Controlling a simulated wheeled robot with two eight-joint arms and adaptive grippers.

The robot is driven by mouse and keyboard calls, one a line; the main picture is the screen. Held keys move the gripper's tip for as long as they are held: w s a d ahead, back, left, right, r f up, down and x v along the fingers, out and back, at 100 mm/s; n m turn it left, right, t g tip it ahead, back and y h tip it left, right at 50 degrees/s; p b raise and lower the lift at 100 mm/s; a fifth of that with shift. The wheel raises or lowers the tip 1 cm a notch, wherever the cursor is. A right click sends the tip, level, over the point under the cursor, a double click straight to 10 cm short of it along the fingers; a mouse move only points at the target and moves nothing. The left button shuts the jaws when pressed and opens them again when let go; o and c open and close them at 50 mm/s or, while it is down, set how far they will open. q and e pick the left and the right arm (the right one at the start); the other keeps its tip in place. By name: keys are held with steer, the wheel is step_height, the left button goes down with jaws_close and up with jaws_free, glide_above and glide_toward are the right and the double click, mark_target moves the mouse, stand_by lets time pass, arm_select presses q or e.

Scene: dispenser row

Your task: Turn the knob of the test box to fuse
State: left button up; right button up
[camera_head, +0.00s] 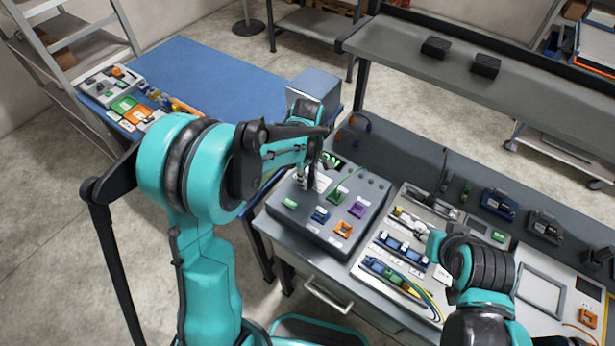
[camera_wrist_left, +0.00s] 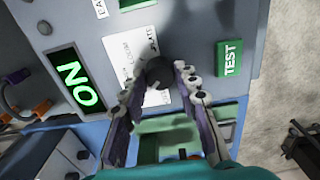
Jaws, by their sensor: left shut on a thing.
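The test box (camera_head: 312,229) is a grey sloped panel on the bench, with coloured sockets and a lit green display (camera_wrist_left: 77,82). Its dark round knob (camera_wrist_left: 160,73) sits over a white label plate (camera_wrist_left: 135,55) in the left wrist view. My left gripper (camera_head: 304,182) is over the upper left of the panel, and its fingers (camera_wrist_left: 160,78) are shut on the knob from both sides. The fingers and knob cover part of the label, so I cannot read where the knob points. A green TEST button (camera_wrist_left: 230,58) is to the right.
My right arm reaches over the bench beside a panel of connectors and coloured wires (camera_head: 400,280). A blue table (camera_head: 205,65) with more parts stands at the back left. A grey shelf (camera_head: 450,75) rises behind the bench.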

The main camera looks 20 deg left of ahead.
stand_by(0.3)
arm_select(q)
steer(key=o, duration=1.2)
steer(key=shift+r, duration=0.1)
step_height(320, 180, up, 12)
steer(key=shift+f, duration=0.1)
steer(key=shift+s, duration=0.1)
steer(key=s+a+f+m+t+b, duration=0.1)
steer(key=s+f+m+t+b, duration=0.1)
steer(key=s+m, duration=0.2)
steer(key=s+a+f+m+t+b, duration=0.1)
steer(key=s+f+m+t+b, duration=0.1)
steer(key=s+m, duration=0.3)
steer(key=s+a+f+m+t+b, duration=0.1)
steer(key=s+f+m+t+b, duration=0.2)
steer(key=s, duration=0.4)
steer(key=shift+s+f+m+b, duration=0.35)
steer(key=shift+m+b, duration=0.3)
steer(key=shift+m, duration=0.35)
